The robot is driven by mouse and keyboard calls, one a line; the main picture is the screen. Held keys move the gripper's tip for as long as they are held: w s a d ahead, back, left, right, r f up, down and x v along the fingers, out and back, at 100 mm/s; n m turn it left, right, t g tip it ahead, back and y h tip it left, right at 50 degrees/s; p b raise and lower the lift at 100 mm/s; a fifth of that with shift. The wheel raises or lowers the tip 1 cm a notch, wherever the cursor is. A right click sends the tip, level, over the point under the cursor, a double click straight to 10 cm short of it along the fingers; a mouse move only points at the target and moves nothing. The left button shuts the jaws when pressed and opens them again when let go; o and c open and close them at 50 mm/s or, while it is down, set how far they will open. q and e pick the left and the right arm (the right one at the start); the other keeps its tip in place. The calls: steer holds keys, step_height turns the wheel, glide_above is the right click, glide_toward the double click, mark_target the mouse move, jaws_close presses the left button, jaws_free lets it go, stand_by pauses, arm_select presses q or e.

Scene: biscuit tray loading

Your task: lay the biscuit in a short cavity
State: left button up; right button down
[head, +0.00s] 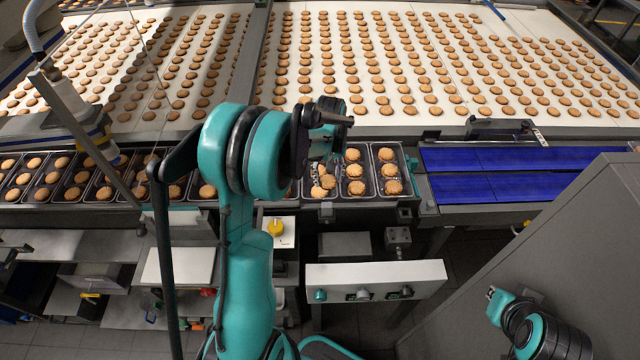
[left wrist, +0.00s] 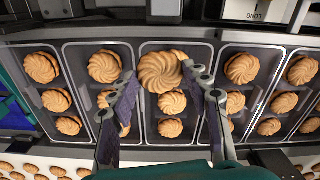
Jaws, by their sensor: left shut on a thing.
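My left gripper (left wrist: 160,78) is shut on a round swirled biscuit (left wrist: 160,72), held between its two fingertips. The held biscuit looks larger than the others and is over a middle cavity (left wrist: 154,132) of the black tray row. Another biscuit (left wrist: 180,54) shows partly behind it, and two more biscuits (left wrist: 172,103) lie lower in that cavity. In the head view, my left gripper (head: 325,172) is over the tray row, mostly hidden by its own wrist. I cannot tell the gap between held biscuit and tray.
Neighbouring cavities hold biscuits too, such as the left-hand one (left wrist: 105,67) and right-hand one (left wrist: 241,68). A white panel marked LONG (left wrist: 275,10) stands beside the trays. A wide white belt (head: 390,120) of biscuits lies behind. A blue belt (head: 510,187) is clear at right.

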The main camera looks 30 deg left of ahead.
mark_target(319, 190)
arm_select(q)
steer(key=a, duration=0.1)
steer(key=a+f, duration=0.2)
steer(key=shift+w+a, duration=0.1)
steer(key=shift+w, duration=0.2)
step_height(319, 190, down, 4)
steer(key=shift+f+b, duration=0.1)
steer(key=shift+b, duration=0.55)
steer(key=o, duration=0.4)
steer(key=shift+c, duration=0.2)
steer(key=shift+o, duration=0.4)
